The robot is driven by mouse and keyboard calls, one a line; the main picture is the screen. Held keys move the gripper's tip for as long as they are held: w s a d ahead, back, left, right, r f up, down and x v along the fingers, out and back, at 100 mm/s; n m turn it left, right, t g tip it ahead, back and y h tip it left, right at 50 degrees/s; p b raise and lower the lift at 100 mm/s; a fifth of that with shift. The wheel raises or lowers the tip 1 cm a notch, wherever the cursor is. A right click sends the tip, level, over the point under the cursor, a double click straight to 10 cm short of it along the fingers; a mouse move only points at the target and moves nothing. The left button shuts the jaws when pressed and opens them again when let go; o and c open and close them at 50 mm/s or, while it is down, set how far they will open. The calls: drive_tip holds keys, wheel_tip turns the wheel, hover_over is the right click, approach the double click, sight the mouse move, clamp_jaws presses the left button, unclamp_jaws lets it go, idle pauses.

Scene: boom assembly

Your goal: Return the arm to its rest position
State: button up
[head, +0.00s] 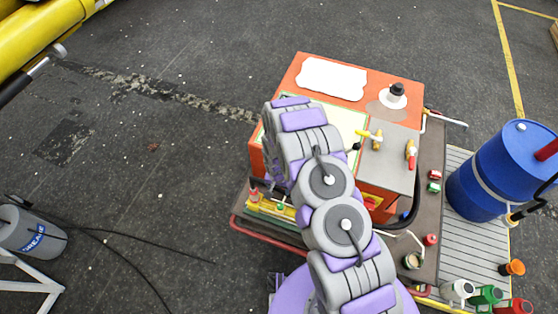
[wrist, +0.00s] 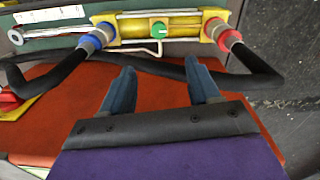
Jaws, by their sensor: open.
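My gripper (wrist: 158,88) shows in the wrist view with its two blue-grey fingers spread apart and nothing between them. It is over the orange surface (wrist: 52,112) of the machine, just short of a black hose and a yellow fitting (wrist: 152,28) with a green knob. In the head view my grey and purple arm reaches out from the bottom over the orange cart (head: 310,70). The arm hides part of the cart, and my gripper cannot be seen there.
A blue barrel (head: 490,172) stands on a slatted platform at the right. Small coloured containers (head: 487,294) sit at the lower right. A yellow boom (head: 45,32) is at the upper left, and a grey cylinder (head: 30,235) is at the left. Open floor lies left of the cart.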

drive_tip(key=shift+r, duration=0.1)
drive_tip(key=s+d+r, duration=0.2)
drive_tip(key=d+r, duration=0.1)
drive_tip(key=r, duration=0.8)
drive_tip(key=s+d+r+n+b, duration=0.1)
drive_tip(key=s+d+r, duration=0.15)
drive_tip(key=r, duration=0.75)
drive_tip(key=s+d+r, duration=0.2)
drive_tip(key=d+r, duration=0.1)
drive_tip(key=r, duration=0.8)
drive_tip(key=s+d+r, duration=0.2)
drive_tip(key=s+r, duration=0.2)
drive_tip(key=s, duration=0.4)
drive_tip(key=s+d+r+n+g+b, duration=0.1)
drive_tip(key=s+d+r, duration=0.1)
drive_tip(key=s+r, duration=0.3)
drive_tip(key=s+d+r, duration=0.2)
drive_tip(key=s+r, duration=0.3)
drive_tip(key=s, duration=0.7)
drive_tip(key=shift+s+d+g+b, duration=0.15)
drive_tip(key=shift+s+g+b, duration=0.15)
drive_tip(key=shift+s+g, duration=0.1)
drive_tip(key=shift+w, duration=0.1)
